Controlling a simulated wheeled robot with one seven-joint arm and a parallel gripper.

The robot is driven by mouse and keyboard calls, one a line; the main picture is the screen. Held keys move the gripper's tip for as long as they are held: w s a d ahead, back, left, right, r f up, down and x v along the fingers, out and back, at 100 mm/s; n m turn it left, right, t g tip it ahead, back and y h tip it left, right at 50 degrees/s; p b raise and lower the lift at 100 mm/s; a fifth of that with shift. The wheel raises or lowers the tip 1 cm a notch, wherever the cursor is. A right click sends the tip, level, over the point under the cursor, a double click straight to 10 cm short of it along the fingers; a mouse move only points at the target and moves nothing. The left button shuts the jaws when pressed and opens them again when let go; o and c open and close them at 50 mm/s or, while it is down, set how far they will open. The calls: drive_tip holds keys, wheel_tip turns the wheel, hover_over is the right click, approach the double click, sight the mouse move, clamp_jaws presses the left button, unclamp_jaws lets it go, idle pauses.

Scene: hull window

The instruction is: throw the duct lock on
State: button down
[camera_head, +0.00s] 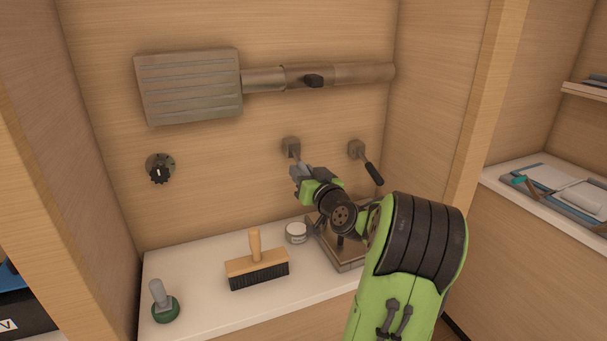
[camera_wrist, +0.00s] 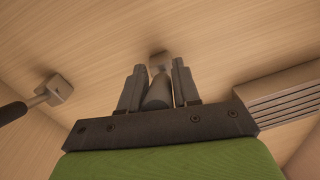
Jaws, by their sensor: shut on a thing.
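Two levers on square wall mounts stick out of the back panel below the duct; no label shows which is the duct lock. My gripper (camera_head: 301,174) is at the left lever (camera_head: 291,146), shut on its handle. In the wrist view, the dark rounded handle (camera_wrist: 158,94) lies between the two fingers of my gripper (camera_wrist: 159,72), with its blurred mount beyond. The gripper hides most of this handle in the head view. The right lever (camera_head: 373,172) has a black grip slanting down to the right; it also shows at left in the wrist view (camera_wrist: 53,91).
The duct (camera_head: 262,80), with a grille box and a small black handle (camera_head: 313,81), runs above. A black dial (camera_head: 159,169) is at left. A brush (camera_head: 257,267), a white tin (camera_head: 296,233), a green-based tool (camera_head: 164,303) and a brown tray (camera_head: 347,262) stand on the white shelf.

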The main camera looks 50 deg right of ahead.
sight(300, 162)
drive_tip(key=shift+r, duration=0.15)
drive_tip(key=r+g+p, duration=0.1)
drive_tip(key=p, duration=0.2)
drive_tip(key=r+g+y+p, duration=0.1)
drive_tip(key=p, duration=0.3)
drive_tip(key=shift+s+a+r, duration=0.2)
drive_tip(key=shift+r, duration=0.2)
wheel_tip(300, 162, up, 2)
drive_tip(key=g+y+p, duration=0.1)
drive_tip(key=g+p, duration=0.1)
drive_tip(key=p, duration=0.4)
drive_tip(key=shift+r+g+y+p, duration=0.1)
drive_tip(key=shift+g+y+p, duration=0.25)
drive_tip(key=shift+g+y, duration=0.05)
wheel_tip(300, 162, up, 2)
drive_tip(key=g+p, duration=0.1)
drive_tip(key=p, duration=0.3)
drive_tip(key=g+y+p, duration=0.1)
drive_tip(key=p, duration=0.3)
drive_tip(key=shift+w+d+r+m+g+y, duration=0.1)
drive_tip(key=shift+w+d+m+g+y, duration=0.05)
drive_tip(key=shift+m+g+y, duration=0.2)
drive_tip(key=g+p, duration=0.1)
drive_tip(key=p, duration=0.3)
drive_tip(key=shift+w+d+r+g+y, duration=0.15)
drive_tip(key=shift+w+r+g+y, duration=0.1)
drive_tip(key=shift+r+g+y, duration=0.15)
drive_tip(key=shift+w+d+r+g+p, duration=0.15)
drive_tip(key=shift+g+p, duration=0.2)
drive_tip(key=shift+p, duration=0.5)
